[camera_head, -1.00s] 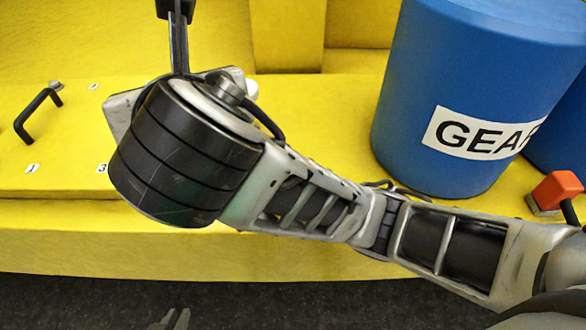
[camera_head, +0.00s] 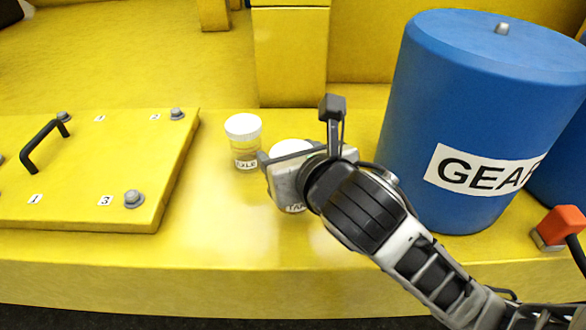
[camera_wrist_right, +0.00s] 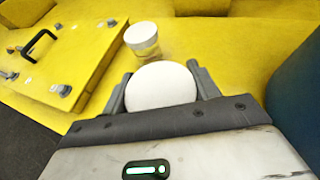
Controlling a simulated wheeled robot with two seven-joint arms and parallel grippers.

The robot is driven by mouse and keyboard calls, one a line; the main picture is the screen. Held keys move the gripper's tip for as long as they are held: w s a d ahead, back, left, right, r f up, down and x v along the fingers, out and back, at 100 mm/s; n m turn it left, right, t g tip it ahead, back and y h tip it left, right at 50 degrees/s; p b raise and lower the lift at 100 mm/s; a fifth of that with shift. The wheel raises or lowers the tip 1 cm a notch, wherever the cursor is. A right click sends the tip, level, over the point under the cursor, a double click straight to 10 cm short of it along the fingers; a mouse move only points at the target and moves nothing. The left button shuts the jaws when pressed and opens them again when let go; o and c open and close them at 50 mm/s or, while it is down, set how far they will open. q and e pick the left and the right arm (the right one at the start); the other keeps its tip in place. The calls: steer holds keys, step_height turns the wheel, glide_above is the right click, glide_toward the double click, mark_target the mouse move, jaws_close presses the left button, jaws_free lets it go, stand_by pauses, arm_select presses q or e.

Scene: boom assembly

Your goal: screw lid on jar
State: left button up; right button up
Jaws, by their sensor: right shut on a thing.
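A labelled jar with a round white lid (camera_head: 291,148) stands on the yellow bench in the head view. My right gripper (camera_head: 302,163) is around its top, with a finger on each side of the lid. In the right wrist view the lid (camera_wrist_right: 161,86) fills the space between the fingers (camera_wrist_right: 162,82). The gripper hides most of the jar body; part of a dark-lettered label (camera_head: 295,208) shows below it. Whether the lid is fully seated on the jar cannot be told. My left gripper is not in view.
A second clear jar with a white lid (camera_head: 243,127) stands just left. A yellow plate with a black handle (camera_head: 44,146) and bolts lies at the left.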

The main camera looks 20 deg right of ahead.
steer(key=shift+d+f, duration=0.2)
steer(key=shift+f, duration=1.6)
steer(key=shift+d, duration=0.1)
steer(key=shift+f, duration=0.2)
steer(key=o, duration=1.2)
steer(key=shift+c, duration=0.2)
